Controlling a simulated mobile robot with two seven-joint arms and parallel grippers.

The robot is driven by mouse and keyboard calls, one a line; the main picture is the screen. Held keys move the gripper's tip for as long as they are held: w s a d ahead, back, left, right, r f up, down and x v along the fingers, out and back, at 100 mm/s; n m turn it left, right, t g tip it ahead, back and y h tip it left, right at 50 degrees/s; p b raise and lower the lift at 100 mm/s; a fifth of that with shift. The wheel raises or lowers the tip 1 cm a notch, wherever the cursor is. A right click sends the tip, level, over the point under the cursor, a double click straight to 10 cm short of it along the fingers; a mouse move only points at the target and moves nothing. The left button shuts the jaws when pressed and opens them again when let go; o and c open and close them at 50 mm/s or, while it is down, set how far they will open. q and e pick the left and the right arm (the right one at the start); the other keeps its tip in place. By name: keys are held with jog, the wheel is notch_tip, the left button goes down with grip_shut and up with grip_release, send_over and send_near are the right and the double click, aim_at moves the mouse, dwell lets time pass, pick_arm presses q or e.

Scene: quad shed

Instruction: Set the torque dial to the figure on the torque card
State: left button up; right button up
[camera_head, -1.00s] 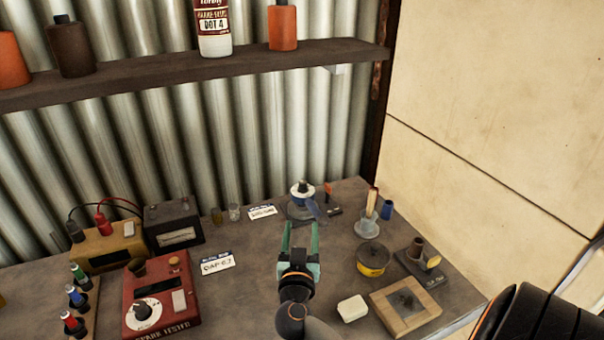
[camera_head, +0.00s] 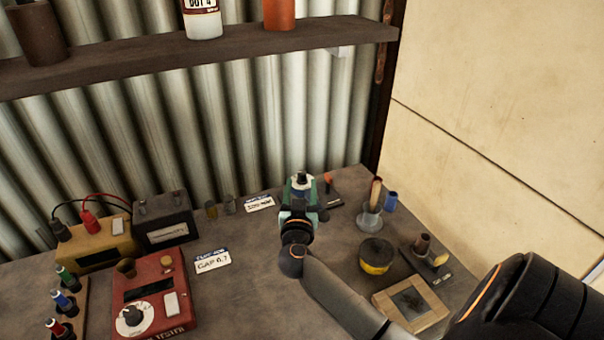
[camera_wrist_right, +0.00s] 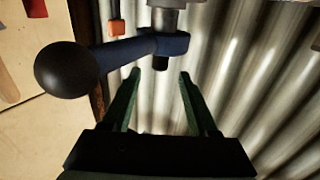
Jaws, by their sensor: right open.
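My right gripper (camera_head: 301,188) is open at the back of the bench, its green fingers on either side of a device with a pale round top and dark knob (camera_head: 301,178). I take this for the torque dial, but its markings cannot be read. In the right wrist view, a blue lever with a black ball (camera_wrist_right: 68,84) crosses in front of the open fingers (camera_wrist_right: 161,74).
A card reading GAP 0.7 (camera_head: 212,261) and a red tester (camera_head: 155,295) with its own knob lie to the left. A yellow tin (camera_head: 376,255), a funnel-like stand (camera_head: 370,217) and a wooden frame (camera_head: 411,300) stand right. A shelf (camera_head: 200,55) runs above.

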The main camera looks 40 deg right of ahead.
aim_at(302, 176)
jog(key=shift+x, duration=2.75)
jog(key=shift+c, duration=0.4)
grip_shut()
